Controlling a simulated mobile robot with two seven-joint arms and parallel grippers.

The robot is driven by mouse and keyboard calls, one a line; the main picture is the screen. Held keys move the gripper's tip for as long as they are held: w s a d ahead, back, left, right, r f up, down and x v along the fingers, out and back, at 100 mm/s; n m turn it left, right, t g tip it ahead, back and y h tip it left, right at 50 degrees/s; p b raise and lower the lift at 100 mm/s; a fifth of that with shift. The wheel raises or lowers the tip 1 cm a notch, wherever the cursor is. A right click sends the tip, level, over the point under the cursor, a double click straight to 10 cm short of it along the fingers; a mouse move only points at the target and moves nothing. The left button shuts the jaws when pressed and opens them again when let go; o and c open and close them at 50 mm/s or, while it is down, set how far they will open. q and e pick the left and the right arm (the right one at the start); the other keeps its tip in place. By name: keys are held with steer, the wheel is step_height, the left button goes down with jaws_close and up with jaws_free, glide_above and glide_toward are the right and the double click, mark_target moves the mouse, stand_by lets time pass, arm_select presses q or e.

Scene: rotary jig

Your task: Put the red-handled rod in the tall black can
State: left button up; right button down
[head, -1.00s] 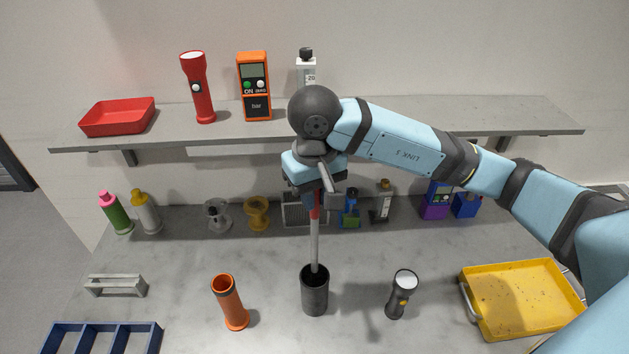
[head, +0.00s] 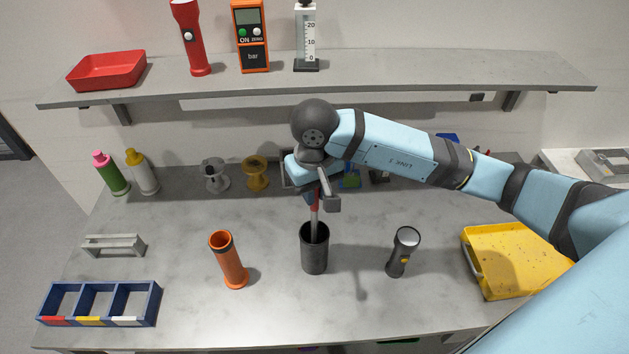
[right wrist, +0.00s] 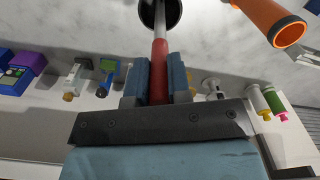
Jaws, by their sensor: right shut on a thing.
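The tall black can (head: 314,258) stands upright on the grey bench, in the middle of the head view. My right gripper (head: 316,203) is above it, shut on the red handle of the rod (head: 314,224). The rod points down and its lower end is inside the can's mouth, hidden by the wall. In the right wrist view the red handle (right wrist: 159,80) is between the two blue-grey fingers, and the grey shaft runs into the dark can (right wrist: 166,14). My left gripper is not in view.
An orange tube (head: 229,262) stands left of the can and a dark torch (head: 402,254) right of it. A yellow tray (head: 510,285) is at the right, a blue divided tray (head: 157,302) at the left. A shelf (head: 400,79) runs behind my arm.

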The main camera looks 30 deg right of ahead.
steer(key=shift+f, duration=0.95)
steer(key=c, duration=1)
jaws_free()
steer(key=shift+f+b, duration=0.1)
steer(key=shift+b, duration=0.75)
